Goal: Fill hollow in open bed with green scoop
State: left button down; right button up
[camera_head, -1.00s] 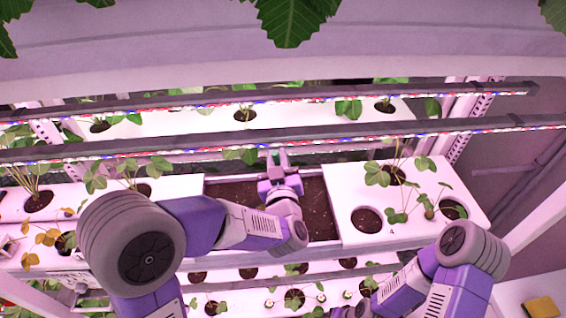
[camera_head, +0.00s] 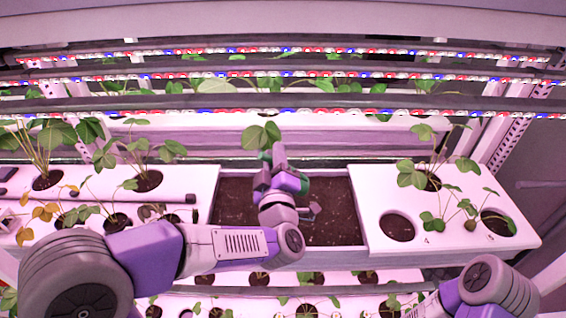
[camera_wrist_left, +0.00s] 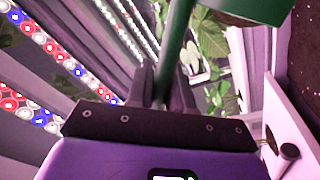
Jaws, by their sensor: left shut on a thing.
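The open bed of brown soil (camera_head: 335,205) lies in the middle of the rack in the head view, between two white planting panels. My left gripper (camera_head: 272,160) is over the back of this bed, shut on the green scoop. In the left wrist view the scoop's green handle (camera_wrist_left: 177,45) runs up between the fingers and its green body (camera_wrist_left: 262,8) is cut off at the top right. Brown shows at the scoop's lower edge, but I cannot tell how much soil it holds. I cannot make out the hollow; my left arm covers part of the bed. My right gripper is out of view.
The left white panel (camera_head: 205,180) and the right white panel (camera_head: 375,185) hold strawberry plants in round holes. One right hole (camera_head: 397,226) has no plant. LED bars (camera_head: 300,112) cross above the bed's back.

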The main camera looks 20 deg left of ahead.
pick_arm(q)
jog(key=shift+s+a+f+n+b, duration=0.2)
jog(key=shift+a+f+n+b, duration=0.2)
jog(key=shift+n, duration=0.1)
jog(key=shift+s+a+f+n+y+b, duration=0.35)
jog(key=shift+a+f+n+b, duration=0.2)
jog(key=shift+n+b, duration=0.6)
jog(key=shift+s+a+f+n+y+b, duration=0.2)
jog(key=shift+a+f+n+y+b, duration=0.3)
jog(key=shift+n+b, duration=0.7)
jog(key=shift+s+a+f+n+y+b, duration=0.35)
jog(key=shift+a+n+b, duration=0.35)
jog(key=shift+n+b, duration=0.45)
